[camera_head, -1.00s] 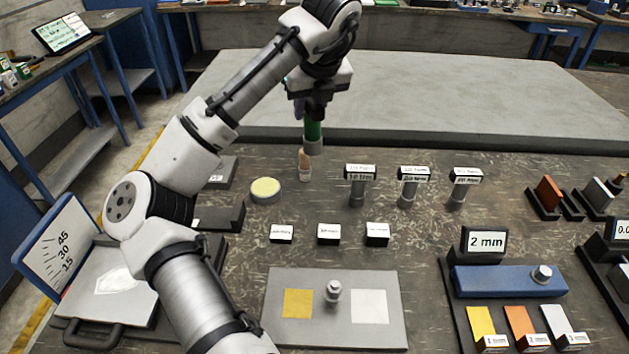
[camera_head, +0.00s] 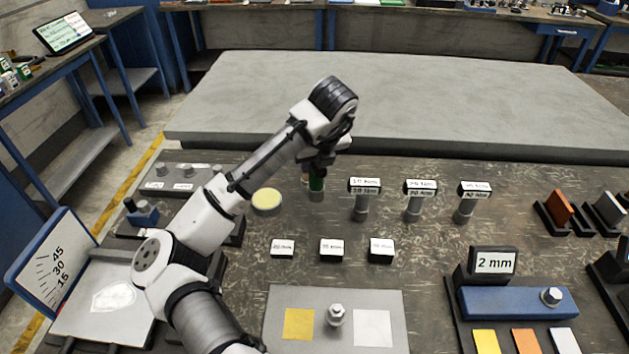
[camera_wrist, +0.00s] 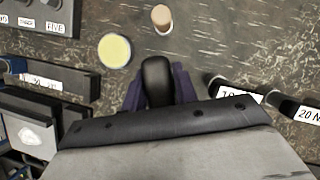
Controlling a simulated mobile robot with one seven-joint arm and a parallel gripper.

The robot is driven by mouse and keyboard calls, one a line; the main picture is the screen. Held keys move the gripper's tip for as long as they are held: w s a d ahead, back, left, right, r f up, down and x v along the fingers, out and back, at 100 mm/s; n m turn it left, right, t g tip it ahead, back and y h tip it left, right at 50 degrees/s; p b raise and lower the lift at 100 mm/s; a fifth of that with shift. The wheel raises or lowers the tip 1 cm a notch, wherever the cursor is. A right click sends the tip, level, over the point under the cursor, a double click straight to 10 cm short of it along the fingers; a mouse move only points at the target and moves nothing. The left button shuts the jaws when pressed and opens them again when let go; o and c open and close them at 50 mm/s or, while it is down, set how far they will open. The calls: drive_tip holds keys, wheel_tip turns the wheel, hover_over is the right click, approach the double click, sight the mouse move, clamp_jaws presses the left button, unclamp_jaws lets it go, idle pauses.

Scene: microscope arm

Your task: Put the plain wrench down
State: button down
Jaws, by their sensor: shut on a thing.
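In the wrist view, the wrench's black rounded end (camera_wrist: 157,78) sits between the purple fingers of my gripper (camera_wrist: 160,92). The wrench stands left of a row of three upright wrenches with number labels (camera_head: 364,187) (camera_head: 420,188) (camera_head: 473,189).
A pale yellow disc (camera_head: 267,199) lies to the left. A tan peg (camera_wrist: 161,18) stands close behind the wrench. Three small labelled blocks (camera_head: 331,249) and a grey plate (camera_head: 335,340) with a bolt lie in front. A large grey slab (camera_head: 400,90) lies behind.

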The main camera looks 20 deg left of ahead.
sight(314, 183)
drive_tip(key=shift+f+p, duration=0.4)
drive_tip(key=shift+f, duration=2.75)
drive_tip(key=shift+f, duration=0.2)
drive_tip(key=c, duration=1.1)
unclamp_jaws()
drive_tip(key=shift+r, duration=0.1)
drive_tip(key=b+v, duration=0.1)
drive_tip(key=v, duration=1.1)
drive_tip(key=shift+s, duration=0.1)
